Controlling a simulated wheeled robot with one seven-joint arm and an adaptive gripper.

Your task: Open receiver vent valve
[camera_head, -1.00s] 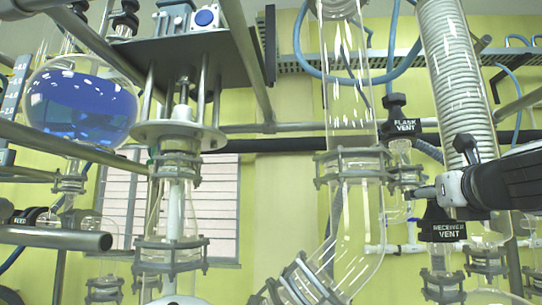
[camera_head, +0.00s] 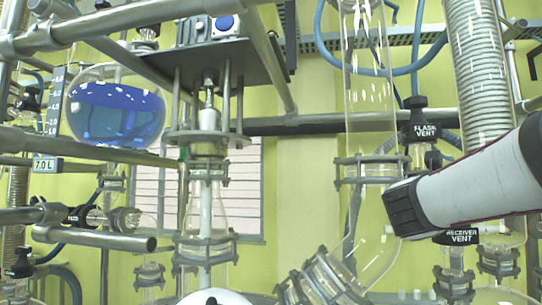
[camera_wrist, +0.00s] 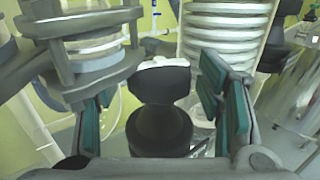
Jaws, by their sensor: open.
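The receiver vent valve (camera_head: 462,237) is at the lower right of the head view, its black body and white-lettered label partly covered by my pale arm link. My gripper (camera_wrist: 158,95) is open in the wrist view, with teal-padded fingers on the left and right. A black knob (camera_wrist: 160,128) stands between the fingers, with visible space on both sides. It appears to be the vent valve's knob, but its label does not show there. In the head view my gripper is hidden behind my arm.
The flask vent valve (camera_head: 425,131) is just above my arm. A metal-clamped glass joint (camera_wrist: 90,50) is close at the left of the wrist view. A coiled condenser (camera_wrist: 225,30) stands behind the right finger. A flask of blue liquid (camera_head: 115,108) hangs far left.

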